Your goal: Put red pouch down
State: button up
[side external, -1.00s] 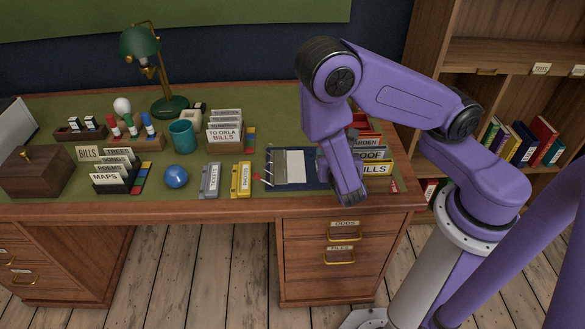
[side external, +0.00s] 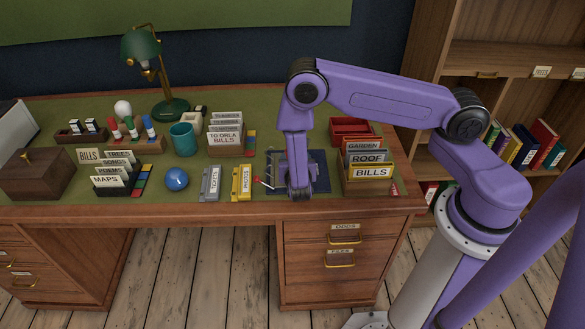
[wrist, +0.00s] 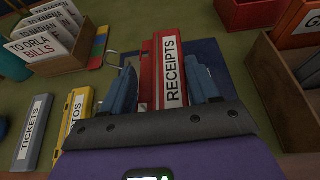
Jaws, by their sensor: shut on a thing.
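The red pouch (wrist: 150,75), with a white RECEIPTS label, stands between the fingers of my gripper (wrist: 164,88) in the wrist view. My gripper is shut on it. In the side view my gripper (side external: 299,190) points down over the dark blue open binder (side external: 319,172) near the desk's front edge, and it hides the pouch there. The binder also shows behind the pouch in the wrist view (wrist: 222,58). I cannot tell whether the pouch touches the binder.
A wooden file box (side external: 368,187) with GARDEN, ROOF and BILLS cards stands to the right, with a red tray (side external: 352,131) behind it. Yellow PHOTOS (side external: 241,184) and grey TICKETS (side external: 210,183) cases lie to the left. Green desktop (side external: 270,135) is bare behind the binder.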

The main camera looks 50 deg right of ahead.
jog(key=f, duration=0.1)
jog(key=w+f, duration=0.1)
jog(key=f, duration=0.1)
jog(key=shift+w+f, duration=0.1)
jog(key=shift+f, duration=0.4)
jog(key=o, duration=1.4)
jog(key=shift+f, duration=0.1)
jog(key=shift+f, duration=0.15)
jog(key=r+v, duration=0.1)
jog(key=v, duration=1.6)
jog(key=s+d+r+m+g+y, duration=0.1)
jog(key=s+r+m+g+y, duration=0.2)
jog(key=s+r, duration=0.3)
jog(key=s+d+r+m+g+y, duration=0.2)
jog(key=s+r+m+g+y, duration=0.1)
jog(key=s+r+m, duration=0.3)
jog(key=s+d+r+m+g+y, duration=0.2)
jog(key=s+r+m, duration=0.3)
jog(key=s+r, duration=0.3)
jog(key=shift+r+g+y, duration=0.6)
jog(key=shift+g+y, duration=0.1)
jog(key=shift+y, duration=0.1)
jog(key=shift+s+r, duration=0.2)
jog(key=shift+s, duration=0.15)
jog(key=shift+c, duration=1.3)
